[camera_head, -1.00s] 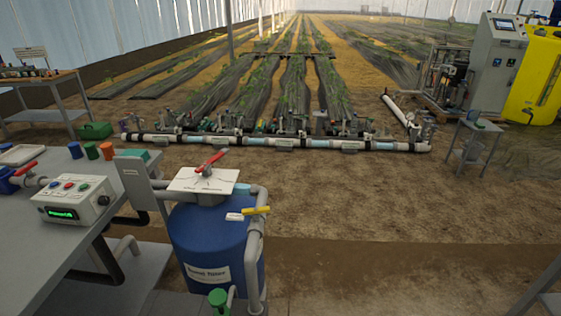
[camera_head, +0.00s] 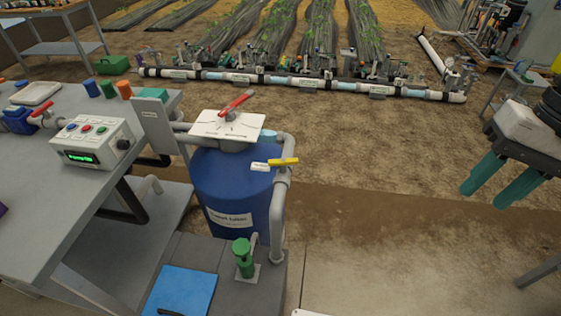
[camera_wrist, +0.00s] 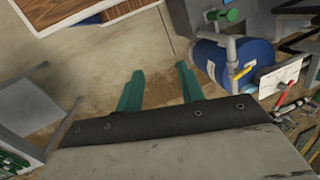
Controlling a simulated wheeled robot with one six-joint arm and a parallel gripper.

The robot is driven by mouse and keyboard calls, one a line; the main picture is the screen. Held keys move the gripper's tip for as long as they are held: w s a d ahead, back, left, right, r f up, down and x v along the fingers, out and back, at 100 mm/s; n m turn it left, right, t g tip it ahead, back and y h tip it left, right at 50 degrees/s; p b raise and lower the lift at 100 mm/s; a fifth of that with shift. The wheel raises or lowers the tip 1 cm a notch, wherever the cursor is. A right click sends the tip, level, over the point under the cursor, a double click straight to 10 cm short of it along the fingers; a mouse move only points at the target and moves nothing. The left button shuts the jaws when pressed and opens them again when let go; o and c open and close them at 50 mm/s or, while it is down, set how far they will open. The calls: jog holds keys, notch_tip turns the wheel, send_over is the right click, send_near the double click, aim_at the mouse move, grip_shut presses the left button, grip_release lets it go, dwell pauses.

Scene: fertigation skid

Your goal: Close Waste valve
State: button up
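A blue tank (camera_head: 235,185) stands beside the grey bench, with a grey pipe (camera_head: 280,205) down its right side. A yellow lever (camera_head: 284,161) sits on this pipe beside a small white tag (camera_head: 260,167), too small to read. It points right, across the upright pipe. A red lever (camera_head: 236,103) lies over a white plate (camera_head: 228,126) on the tank top. My gripper (camera_head: 482,198) is at the right, well apart from the tank, its green fingers spread and empty. In the wrist view, the yellow lever (camera_wrist: 243,72) is right of my open gripper (camera_wrist: 159,72).
A control box (camera_head: 96,142) and colored cups stand on the grey bench (camera_head: 50,200) at left. A green-topped fitting (camera_head: 243,256) and blue mat (camera_head: 180,291) are in front of the tank. Floor between tank and gripper is clear.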

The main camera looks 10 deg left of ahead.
aim_at(282, 163)
jog(key=w+a+f+m+g+y, duration=0.3)
jog(key=w+a+f+y, duration=0.1)
jog(key=w+a, duration=0.45)
jog(key=w+a+f+m+g+y, duration=0.2)
jog(key=w+a+f+g+y, duration=0.15)
jog(key=w+a, duration=0.55)
jog(key=w+a+f+m+t+y, duration=0.1)
jog(key=w+a+f+m+y, duration=0.4)
jog(key=f, duration=0.6)
jog(key=w+a+f+m+t+y, duration=0.1)
jog(key=w+a+f+m+y, duration=0.15)
jog(key=w+a+f, duration=0.65)
jog(key=shift+m+g, duration=0.25)
jog(key=s+a+f, duration=0.2)
jog(key=s, duration=0.1)
jog(key=s+a, duration=0.1)
jog(key=s, duration=0.1)
jog(key=shift+a+f, duration=0.25)
jog(key=shift+f, duration=0.15)
grip_shut()
